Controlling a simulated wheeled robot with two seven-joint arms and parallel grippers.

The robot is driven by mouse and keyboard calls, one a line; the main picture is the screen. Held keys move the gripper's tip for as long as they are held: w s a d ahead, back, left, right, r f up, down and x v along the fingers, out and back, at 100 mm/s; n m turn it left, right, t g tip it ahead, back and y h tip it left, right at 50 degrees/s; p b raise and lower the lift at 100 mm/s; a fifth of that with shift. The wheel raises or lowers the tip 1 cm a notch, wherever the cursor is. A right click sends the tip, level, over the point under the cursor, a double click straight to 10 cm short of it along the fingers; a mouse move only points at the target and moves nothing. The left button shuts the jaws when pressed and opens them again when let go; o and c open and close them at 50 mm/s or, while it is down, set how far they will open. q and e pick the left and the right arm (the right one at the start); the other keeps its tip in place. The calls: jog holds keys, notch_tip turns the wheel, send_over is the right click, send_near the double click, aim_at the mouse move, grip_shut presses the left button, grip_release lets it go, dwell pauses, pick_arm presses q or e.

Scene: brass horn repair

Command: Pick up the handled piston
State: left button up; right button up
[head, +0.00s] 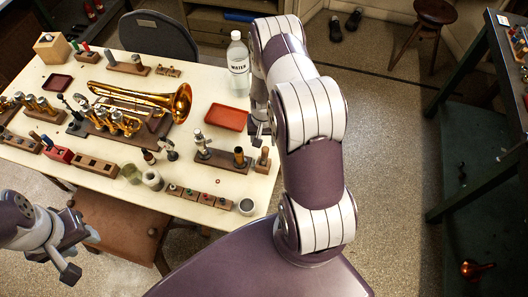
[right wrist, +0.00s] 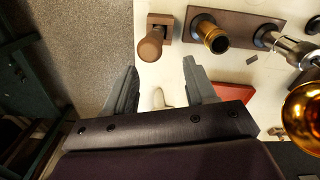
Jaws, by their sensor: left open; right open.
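A piece with a round wooden handle (head: 263,154) stands upright in a small wooden block at the table's right edge. It looks like the handled piston, but its lower part is hidden. In the right wrist view the wooden handle (right wrist: 151,46) shows ahead of the fingers, slightly left of the middle of their gap. My right gripper (head: 259,132) is open and empty above the table's right edge, behind the handle in the head view. Its two fingers (right wrist: 160,82) stand apart. My left gripper (head: 76,246) is open and empty, off the table's front left.
Close beside the handle is a dark wooden rack (head: 222,161) with a brass-topped cylinder (right wrist: 210,37) and a silver piston (right wrist: 292,46). Floor is open right of the table.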

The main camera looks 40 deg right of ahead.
aim_at(263, 148)
jog(key=shift+s+a+f+p, duration=0.4)
jog(key=shift+s+a+p, duration=0.05)
jog(key=shift+s+p, duration=0.15)
jog(key=shift+w+a+f, duration=0.1)
jog(key=shift+a+f, duration=0.1)
jog(key=shift+f, duration=0.9)
jog(key=shift+w+d+f, duration=0.25)
jog(key=shift+d+f, duration=0.1)
jog(key=shift+d, duration=0.05)
jog(key=c, duration=0.4)
jog(key=shift+s+r, duration=0.1)
jog(key=c, duration=0.5)
pick_arm(q)
jog(key=shift+s+a+r, duration=0.1)
jog(key=shift+a+r, duration=0.15)
jog(key=shift+r, duration=0.25)
jog(key=shift+a+r, duration=0.2)
jog(key=shift+r, duration=0.25)
pick_arm(e)
jog(key=shift+s+a+r, duration=0.1)
jog(key=shift+a, duration=0.1)
grip_shut()
pick_arm(q)
jog(key=shift+d, duration=0.1)
pick_arm(e)
jog(key=shift+d, duration=0.1)
